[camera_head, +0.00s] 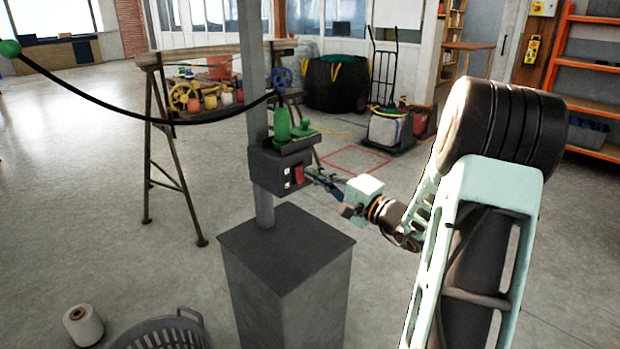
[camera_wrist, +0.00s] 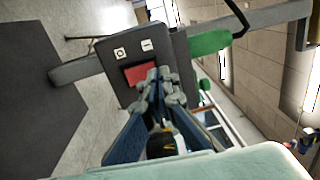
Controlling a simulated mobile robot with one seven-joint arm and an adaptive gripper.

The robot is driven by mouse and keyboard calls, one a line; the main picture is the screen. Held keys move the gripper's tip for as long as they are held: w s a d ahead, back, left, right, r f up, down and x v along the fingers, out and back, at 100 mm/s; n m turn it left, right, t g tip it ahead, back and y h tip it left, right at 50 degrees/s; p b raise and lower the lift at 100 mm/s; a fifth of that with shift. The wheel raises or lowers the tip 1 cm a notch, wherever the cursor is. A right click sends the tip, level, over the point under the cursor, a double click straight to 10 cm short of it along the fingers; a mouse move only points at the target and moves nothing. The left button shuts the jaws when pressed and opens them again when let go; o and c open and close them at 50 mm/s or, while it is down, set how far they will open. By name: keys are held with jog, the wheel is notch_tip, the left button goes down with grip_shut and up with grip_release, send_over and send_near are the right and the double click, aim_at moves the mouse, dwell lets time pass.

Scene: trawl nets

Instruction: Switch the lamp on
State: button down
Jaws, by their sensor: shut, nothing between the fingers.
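A dark switch box (camera_head: 267,172) is fixed to a grey upright post (camera_head: 255,110). A red rocker switch (camera_head: 298,174) is on its face. In the wrist view the red rocker (camera_wrist: 137,73) lies beside white O and I marks (camera_wrist: 132,49) on the box (camera_wrist: 113,69). My gripper (camera_head: 313,176) is shut and empty, its tips right at the rocker from the right. In the wrist view the gripper tips (camera_wrist: 160,80) overlap the rocker's edge; whether they touch it I cannot tell. I cannot make out which thing is the lamp.
A green bottle-like object (camera_head: 281,125) stands on the box's top. A grey pedestal (camera_head: 285,265) is below. A basket (camera_head: 160,333) and white spool (camera_head: 83,325) are on the floor. A trestle (camera_head: 165,140) stands behind.

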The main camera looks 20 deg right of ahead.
jog(key=s+d+r+p, duration=0.1)
jog(key=s+d+r, duration=0.1)
jog(key=s, duration=0.8)
jog(key=shift+d, duration=0.85)
jog(key=shift+a, duration=0.1)
